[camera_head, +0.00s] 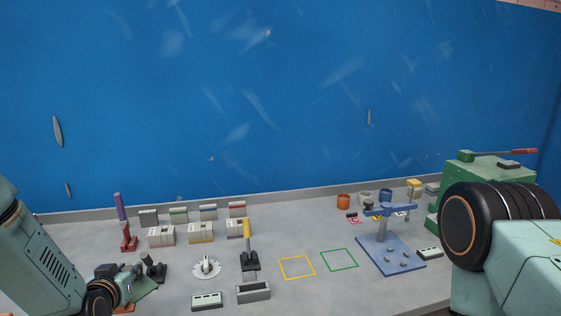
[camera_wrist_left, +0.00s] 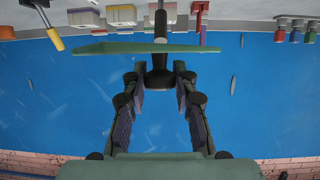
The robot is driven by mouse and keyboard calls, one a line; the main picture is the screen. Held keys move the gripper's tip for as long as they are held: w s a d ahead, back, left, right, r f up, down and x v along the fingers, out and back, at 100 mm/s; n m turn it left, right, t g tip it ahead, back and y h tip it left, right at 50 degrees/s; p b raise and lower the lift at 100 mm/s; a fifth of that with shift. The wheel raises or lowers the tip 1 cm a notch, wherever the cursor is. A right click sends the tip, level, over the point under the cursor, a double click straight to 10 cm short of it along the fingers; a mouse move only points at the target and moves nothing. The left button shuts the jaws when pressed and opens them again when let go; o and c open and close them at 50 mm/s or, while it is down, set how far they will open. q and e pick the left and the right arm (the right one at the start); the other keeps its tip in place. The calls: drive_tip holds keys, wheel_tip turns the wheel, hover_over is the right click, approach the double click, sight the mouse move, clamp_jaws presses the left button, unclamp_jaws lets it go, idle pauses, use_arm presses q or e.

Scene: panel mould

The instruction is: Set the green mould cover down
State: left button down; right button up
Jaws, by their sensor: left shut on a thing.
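The green mould cover (camera_head: 146,288) is a flat green plate at the lower left in the head view, partly hidden by my arm. In the left wrist view the cover (camera_wrist_left: 110,48) shows nearly edge-on, with a dark knob between the fingers. My left gripper (camera_wrist_left: 156,75) is shut on the cover by this knob. In the head view my left gripper (camera_head: 132,277) is over the left front of the table. A green square outline (camera_head: 339,260) and a yellow square outline (camera_head: 297,267) lie empty on the table. My right gripper is out of view.
A white dial (camera_head: 207,267), a yellow-handled lever (camera_head: 249,260) and a grey open box (camera_head: 254,292) stand between the cover and the outlines. A blue stand (camera_head: 388,255) is right of them. Several small blocks (camera_head: 161,236) line the back left.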

use_arm(q)
drive_tip(key=s+d+r+m+g+h, duration=0.2)
drive_tip(key=s+d+m+g+h, duration=0.1)
drive_tip(key=s+d+m+h, duration=0.5)
drive_tip(key=s+d+r+m+g+h, duration=0.2)
drive_tip(key=s+d+m+h, duration=0.3)
drive_tip(key=s+d, duration=0.45)
wheel_tip(320, 180, down, 17)
drive_tip(key=b, duration=1.6)
drive_tip(key=shift+s+r, duration=0.15)
drive_tip(key=shift+s, duration=0.1)
drive_tip(key=shift+a, duration=0.1)
